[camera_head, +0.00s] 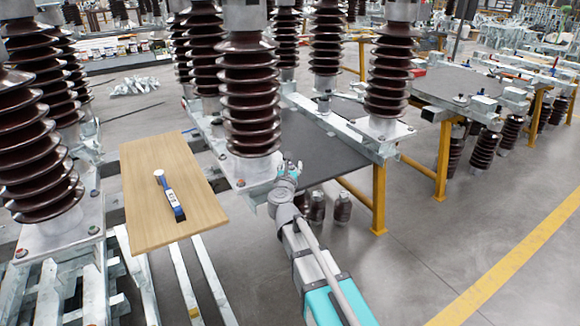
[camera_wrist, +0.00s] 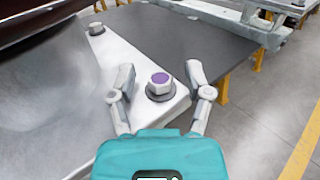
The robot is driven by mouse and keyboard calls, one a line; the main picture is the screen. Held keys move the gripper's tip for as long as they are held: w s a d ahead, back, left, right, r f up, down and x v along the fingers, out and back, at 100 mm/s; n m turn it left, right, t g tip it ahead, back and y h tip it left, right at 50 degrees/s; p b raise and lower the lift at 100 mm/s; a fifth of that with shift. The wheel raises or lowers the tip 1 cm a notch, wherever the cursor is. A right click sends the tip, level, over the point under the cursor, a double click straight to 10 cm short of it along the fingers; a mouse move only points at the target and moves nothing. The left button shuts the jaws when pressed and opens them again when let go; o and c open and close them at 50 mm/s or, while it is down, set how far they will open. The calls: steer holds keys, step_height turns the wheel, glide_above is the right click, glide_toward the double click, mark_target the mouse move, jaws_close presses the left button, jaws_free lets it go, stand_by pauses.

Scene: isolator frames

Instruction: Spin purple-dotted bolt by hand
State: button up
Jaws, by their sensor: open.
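The purple-dotted bolt (camera_wrist: 160,84) stands upright through a dark washer near the corner of a pale metal base plate (camera_wrist: 140,52) in the wrist view. Its hex head has a purple top. My gripper (camera_wrist: 160,80) is open, with one finger on each side of the bolt and a visible gap to each. In the head view my gripper (camera_head: 288,168) is at the front right of the plate below the central brown insulator (camera_head: 248,100). There the bolt itself is too small and hidden to make out.
Another bolt (camera_wrist: 96,28) without purple sits farther back on the plate. A dark grey board (camera_wrist: 190,38) lies behind it. In the head view a wooden board (camera_head: 190,190) carries a blue-and-white tool (camera_head: 170,196). Brown insulators crowd the left; grey floor is free at right.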

steer(key=shift+s, duration=0.1)
steer(key=s, duration=1.1)
steer(key=shift+s+a, duration=0.4)
steer(key=shift+a, duration=0.05)
